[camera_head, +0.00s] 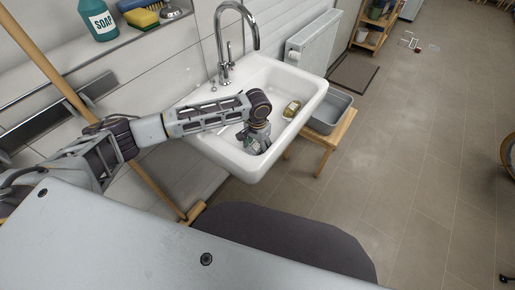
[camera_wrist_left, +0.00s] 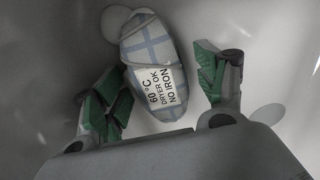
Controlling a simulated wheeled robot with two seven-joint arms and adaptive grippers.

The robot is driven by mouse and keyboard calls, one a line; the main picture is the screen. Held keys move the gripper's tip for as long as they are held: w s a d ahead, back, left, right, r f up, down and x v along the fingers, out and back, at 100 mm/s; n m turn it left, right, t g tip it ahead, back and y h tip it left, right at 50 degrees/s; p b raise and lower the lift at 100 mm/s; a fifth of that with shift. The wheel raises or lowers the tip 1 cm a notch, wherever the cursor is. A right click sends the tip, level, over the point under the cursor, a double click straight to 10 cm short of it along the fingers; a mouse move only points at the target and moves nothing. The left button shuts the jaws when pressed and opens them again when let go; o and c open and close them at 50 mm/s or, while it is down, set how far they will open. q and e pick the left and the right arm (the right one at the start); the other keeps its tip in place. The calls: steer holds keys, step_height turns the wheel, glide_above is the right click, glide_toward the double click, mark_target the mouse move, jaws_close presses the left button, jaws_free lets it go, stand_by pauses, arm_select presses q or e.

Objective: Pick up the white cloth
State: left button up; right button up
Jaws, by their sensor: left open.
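A white cloth with pale blue stripes (camera_wrist_left: 150,45) lies bunched in the white sink, seen in the left wrist view. Its white label (camera_wrist_left: 166,95) reads "60°C DRYER OK NO IRON". My left gripper (camera_wrist_left: 158,75) is open, with one green-padded finger on each side of the cloth. The left finger looks very close to the cloth; I cannot tell whether it touches. In the head view my left gripper (camera_head: 257,141) points down into the sink's near part and hides the cloth. My right gripper is in neither view.
The white sink (camera_head: 312,97) has raised walls around the gripper and a tall chrome faucet (camera_head: 224,66) behind. A yellowish-brown item (camera_head: 291,109) lies in the basin. A grey tub (camera_head: 329,113) stands on a wooden stool (camera_head: 338,134) to the right. Open tiled floor lies beyond.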

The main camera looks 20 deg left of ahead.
mark_target(258, 145)
arm_select(q)
steer(key=c, duration=1.1)
steer(key=shift+r, duration=0.7)
step_height(258, 145, up, 7)
steer(key=shift+f+p, duration=0.1)
steer(key=shift+p, duration=0.25)
steer(key=shift+r, duration=0.95)
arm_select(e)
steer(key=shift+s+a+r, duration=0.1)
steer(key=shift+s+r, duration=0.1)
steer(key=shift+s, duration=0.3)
